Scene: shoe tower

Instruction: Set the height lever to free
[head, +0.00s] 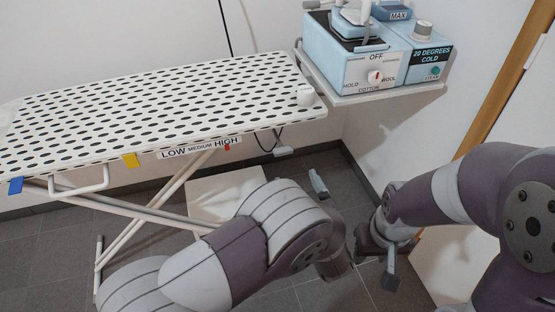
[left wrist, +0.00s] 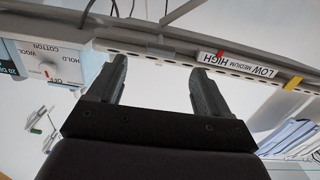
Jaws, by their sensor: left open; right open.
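The ironing board (head: 160,100) has a LOW, MEDIUM, HIGH scale (head: 200,147) on its front edge, with a red marker at HIGH. The scale shows upside down in the left wrist view (left wrist: 235,63). No part is labelled as the height lever, so I cannot tell which it is; a white looped bar (head: 85,187) hangs under the edge at left. My left gripper (head: 319,184) is open and empty, apart from the board and mostly hidden by my arm; its two spread fingers show in the left wrist view (left wrist: 157,70). My right gripper (head: 378,250) is open and empty, low at right.
A yellow tag (head: 131,160) and a blue tag (head: 15,186) hang on the board's edge. A shelf (head: 390,94) at right bears a light-blue appliance (head: 335,50) with a dial. A black cord runs to a small grey block (head: 284,152). White crossed legs stand below the board.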

